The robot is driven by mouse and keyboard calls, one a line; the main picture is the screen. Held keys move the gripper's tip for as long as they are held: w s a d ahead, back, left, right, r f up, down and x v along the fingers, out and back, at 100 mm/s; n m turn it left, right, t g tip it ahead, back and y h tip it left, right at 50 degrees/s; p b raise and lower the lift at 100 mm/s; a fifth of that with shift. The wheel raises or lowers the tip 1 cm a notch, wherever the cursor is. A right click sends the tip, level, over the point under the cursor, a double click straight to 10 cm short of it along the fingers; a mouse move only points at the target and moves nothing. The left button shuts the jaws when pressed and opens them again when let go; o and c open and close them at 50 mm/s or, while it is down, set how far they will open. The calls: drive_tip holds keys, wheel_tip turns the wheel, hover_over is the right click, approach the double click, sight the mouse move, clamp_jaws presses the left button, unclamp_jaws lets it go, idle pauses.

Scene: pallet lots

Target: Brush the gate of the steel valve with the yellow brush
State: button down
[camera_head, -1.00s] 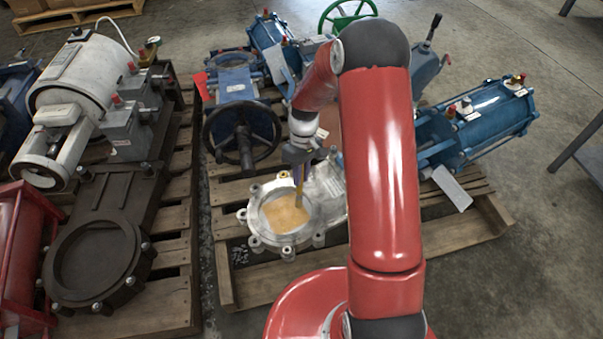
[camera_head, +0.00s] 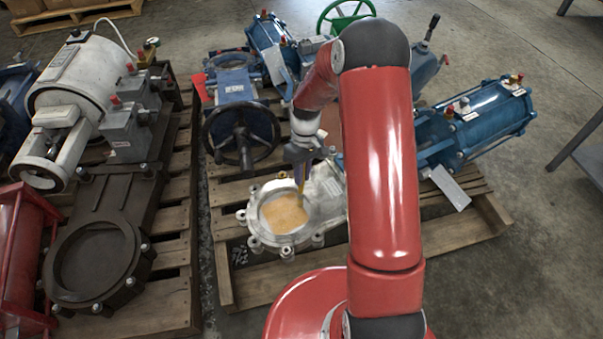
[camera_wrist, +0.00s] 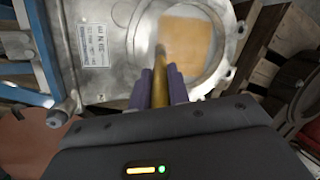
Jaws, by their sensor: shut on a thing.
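The steel valve (camera_head: 327,190) lies on the pallet in the middle, its round ring facing up. Its gate (camera_head: 284,213) shows inside the ring with a tan-orange patch on it; the patch also shows in the wrist view (camera_wrist: 187,40). My gripper (camera_head: 302,170) is above the far right part of the ring. In the wrist view my gripper (camera_wrist: 161,88) is shut on the yellow brush (camera_wrist: 152,42), its purple-grey fingers on either side of the handle. The brush points down toward the gate. Its tip is at the patch's edge; I cannot tell whether it touches.
A blue valve with a black handwheel (camera_head: 242,135) stands behind the steel valve. A blue cylinder actuator (camera_head: 492,115) lies to the right. A dark valve (camera_head: 98,262) and a white actuator (camera_head: 85,85) rest on the left pallet (camera_head: 172,300). Bare floor shows at right.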

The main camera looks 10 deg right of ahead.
drive_tip(key=shift+a+r+p, duration=0.2)
drive_tip(key=shift+r+p, duration=1.85)
drive_tip(key=shift+r, duration=1)
drive_tip(key=shift+s+a+r+p, duration=0.1)
drive_tip(key=shift+r+p, duration=0.95)
drive_tip(key=shift+r, duration=0.35)
